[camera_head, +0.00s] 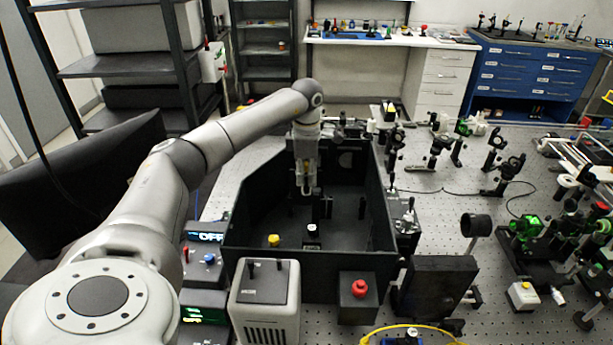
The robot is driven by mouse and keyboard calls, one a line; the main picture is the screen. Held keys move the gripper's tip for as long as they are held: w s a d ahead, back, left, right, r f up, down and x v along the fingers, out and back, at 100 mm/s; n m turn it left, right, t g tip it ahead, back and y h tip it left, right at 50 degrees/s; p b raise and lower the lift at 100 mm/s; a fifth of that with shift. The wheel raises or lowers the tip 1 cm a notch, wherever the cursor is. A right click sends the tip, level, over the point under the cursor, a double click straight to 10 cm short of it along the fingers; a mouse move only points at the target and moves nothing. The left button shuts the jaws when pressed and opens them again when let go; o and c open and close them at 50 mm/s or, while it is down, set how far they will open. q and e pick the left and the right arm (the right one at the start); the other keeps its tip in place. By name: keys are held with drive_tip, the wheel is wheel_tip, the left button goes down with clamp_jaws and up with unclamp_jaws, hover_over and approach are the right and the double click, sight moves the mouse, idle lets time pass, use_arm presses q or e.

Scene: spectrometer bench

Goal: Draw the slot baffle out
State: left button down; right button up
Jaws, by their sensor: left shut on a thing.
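My left arm reaches in from the left over the open black box (265,297). My left gripper (307,190) points down inside the box, near its back wall. It is shut on a thin dark part, which I take to be the slot baffle; the gripper and the dark interior hide most of it, so its outline and how far it sits in its slot cannot be told. My right gripper is not in view.
In the box stand a yellow-topped part (274,240) and a small black-and-white part (312,230). A grey unit (265,305) and a red button box (358,288) stand in front. Optics mounts crowd the bench (440,200) to the right.

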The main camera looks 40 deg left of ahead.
sight(307, 163)
use_arm(q)
drive_tip(key=shift+r+p, duration=1.3)
drive_tip(key=shift+r, duration=0.7)
drive_tip(key=shift+p, duration=0.3)
drive_tip(key=shift+r+p, duration=0.5)
drive_tip(key=shift+r, duration=0.05)
